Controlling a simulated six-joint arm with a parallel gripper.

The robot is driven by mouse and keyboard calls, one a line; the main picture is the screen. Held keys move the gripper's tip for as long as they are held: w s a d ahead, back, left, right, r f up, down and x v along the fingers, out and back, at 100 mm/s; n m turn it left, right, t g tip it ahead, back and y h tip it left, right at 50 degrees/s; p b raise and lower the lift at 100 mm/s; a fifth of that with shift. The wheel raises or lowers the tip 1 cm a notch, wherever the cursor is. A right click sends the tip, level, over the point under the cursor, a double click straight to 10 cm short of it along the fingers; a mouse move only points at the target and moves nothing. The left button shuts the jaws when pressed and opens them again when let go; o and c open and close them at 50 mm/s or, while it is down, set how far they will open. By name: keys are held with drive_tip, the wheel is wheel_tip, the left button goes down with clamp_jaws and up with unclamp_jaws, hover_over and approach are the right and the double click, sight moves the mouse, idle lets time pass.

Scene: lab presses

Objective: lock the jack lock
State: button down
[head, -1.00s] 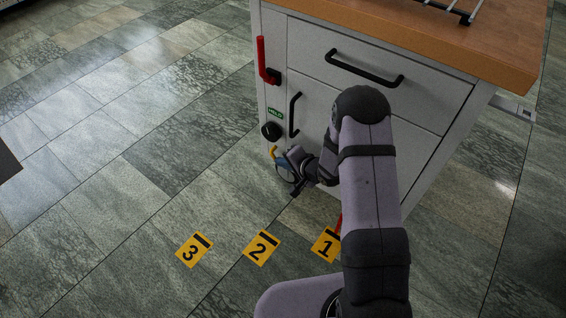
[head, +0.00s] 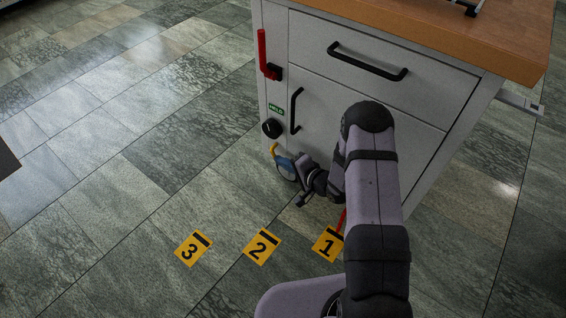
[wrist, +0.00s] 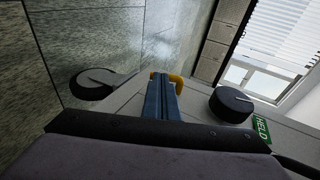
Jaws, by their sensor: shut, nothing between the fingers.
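No part is labelled as the jack lock, so I cannot tell which it is. A round black knob (head: 271,128) sits on the cabinet's narrow left face; it also shows in the wrist view (wrist: 232,104), with a pale line on it. A green HELD label (head: 276,109) is just above it, and in the wrist view (wrist: 261,129) it is beside the knob. A yellow hooked piece (wrist: 174,80) lies at the tip of my gripper's blue fingers (wrist: 163,95); contact is unclear. My gripper (head: 283,163) is shut and empty, low beside the cabinet corner, below the knob.
The white cabinet (head: 372,124) has a wooden top and black handles. A red lever (head: 262,52) stands upright above the knob. Numbered yellow floor markers (head: 262,246) lie in front.

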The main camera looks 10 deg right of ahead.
drive_tip(key=t+b, duration=0.1)
drive_tip(key=f+t+y+b, duration=0.1)
drive_tip(key=w+a+f+t+y+b, duration=0.1)
drive_tip(key=shift+f+m+b, duration=0.1)
drive_tip(key=shift+m+b, duration=0.2)
idle(0.6)
drive_tip(key=f+p+v, duration=0.1)
drive_tip(key=p+v, duration=0.4)
drive_tip(key=v, duration=0.9)
drive_tip(key=shift+f, duration=0.35)
drive_tip(key=shift+d, duration=0.1)
